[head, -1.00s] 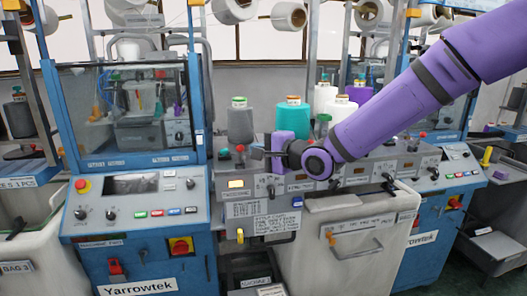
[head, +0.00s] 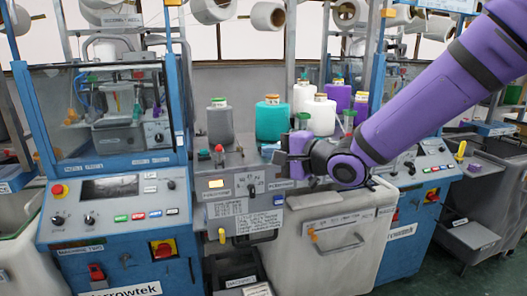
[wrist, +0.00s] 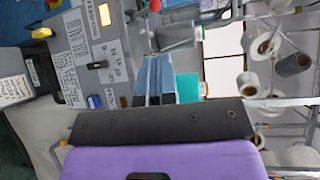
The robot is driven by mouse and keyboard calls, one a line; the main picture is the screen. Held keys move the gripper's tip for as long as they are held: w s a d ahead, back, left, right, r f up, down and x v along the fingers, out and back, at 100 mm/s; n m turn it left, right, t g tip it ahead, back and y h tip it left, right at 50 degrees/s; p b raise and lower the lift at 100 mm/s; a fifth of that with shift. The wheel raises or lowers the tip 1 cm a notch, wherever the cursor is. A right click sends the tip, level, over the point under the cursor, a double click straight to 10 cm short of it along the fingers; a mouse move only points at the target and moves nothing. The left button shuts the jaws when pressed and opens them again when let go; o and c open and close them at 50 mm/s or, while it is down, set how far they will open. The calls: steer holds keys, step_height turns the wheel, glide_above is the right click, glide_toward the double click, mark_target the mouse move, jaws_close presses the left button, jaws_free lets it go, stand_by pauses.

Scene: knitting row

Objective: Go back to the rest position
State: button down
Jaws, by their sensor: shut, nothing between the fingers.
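My gripper (head: 282,158) is at the end of my purple arm, in front of the grey panel between the two blue machines in the head view. In the wrist view its two blue-grey fingers (wrist: 153,78) lie together with nothing between them. It holds nothing. The gripper partly hides the panel's right part and stands near the teal yarn cone (head: 273,120).
A grey cone (head: 220,123) and a white cone (head: 318,115) stand on the ledge behind. The left blue machine (head: 110,215) has a control panel with buttons. A pale bin (head: 335,240) stands below my arm. Dark floor shows at lower right.

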steer(key=shift+d, duration=0.1)
stand_by(0.3)
steer(key=s+d+r+n+h, duration=0.1)
steer(key=s+d+n+h, duration=0.15)
steer(key=d+h, duration=0.6)
steer(key=s+d+n+h, duration=0.2)
steer(key=s+d+h, duration=0.25)
steer(key=d, duration=0.65)
steer(key=s+d+r+n+g, duration=0.1)
steer(key=s+d, duration=0.4)
steer(key=s, duration=0.5)
steer(key=s+d+r+n+g, duration=0.1)
steer(key=s+d+n+g, duration=0.1)
steer(key=s, duration=0.7)
steer(key=d+g, duration=0.1)
steer(key=d, duration=0.1)
steer(key=shift+s+d+r+n+h, duration=0.2)
steer(key=shift+s+d+n+h, duration=0.1)
steer(key=shift+s+d+n, duration=0.1)
